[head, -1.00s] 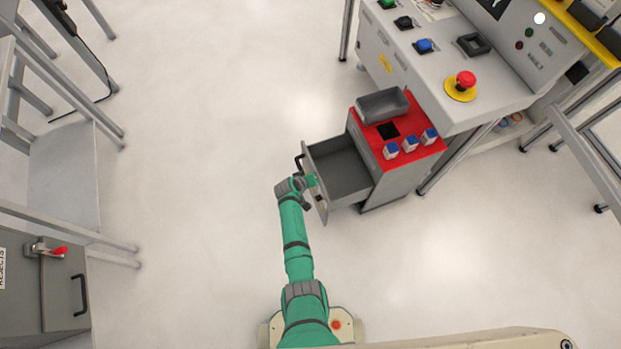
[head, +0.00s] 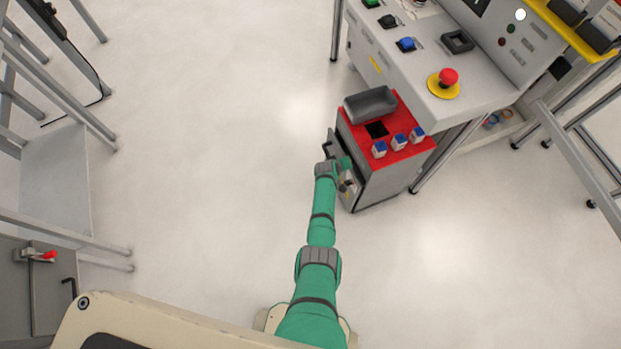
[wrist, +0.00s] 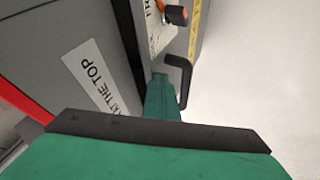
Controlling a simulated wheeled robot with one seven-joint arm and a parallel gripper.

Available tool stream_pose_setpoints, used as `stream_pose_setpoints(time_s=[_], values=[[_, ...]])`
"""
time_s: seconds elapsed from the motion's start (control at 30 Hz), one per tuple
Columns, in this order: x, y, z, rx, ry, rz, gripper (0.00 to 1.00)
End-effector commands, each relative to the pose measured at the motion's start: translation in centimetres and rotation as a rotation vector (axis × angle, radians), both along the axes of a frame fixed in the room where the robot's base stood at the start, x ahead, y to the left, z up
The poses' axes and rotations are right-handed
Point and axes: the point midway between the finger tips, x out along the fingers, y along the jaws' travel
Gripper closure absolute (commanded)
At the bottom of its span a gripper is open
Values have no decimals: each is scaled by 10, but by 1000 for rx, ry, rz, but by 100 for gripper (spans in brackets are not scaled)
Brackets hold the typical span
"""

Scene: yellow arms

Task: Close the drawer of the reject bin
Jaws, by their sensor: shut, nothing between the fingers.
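The reject bin (head: 402,170) is a grey cabinet with a red top under the machine console. Its drawer front (head: 352,198) stands close to the body, with a narrow dark gap between them. In the wrist view the drawer front (wrist: 183,45) carries a black handle (wrist: 184,82) and a dark knob. The gap runs beside the bin's labelled grey side. My gripper (head: 346,168) is shut and empty, at the drawer front next to the handle. In the wrist view its green fingers (wrist: 161,98) reach the front; I cannot tell whether they press on it.
A grey tray (head: 370,104) and several small blue-topped items (head: 399,142) sit on the red top. The console (head: 430,75) with a red emergency button overhangs the bin. A grey cabinet (head: 45,290) and metal frames stand at left. The floor between is clear.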

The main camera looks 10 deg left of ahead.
Motion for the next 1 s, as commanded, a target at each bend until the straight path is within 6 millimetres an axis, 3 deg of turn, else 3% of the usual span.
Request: stream_pose_setpoints(time_s=[0.2,0.73,1.0], values=[[13,-10,0,0,0,9,100],[18,-19,2,-2,-3,4,100],[9,-3,1,-2,-3,4,100]])
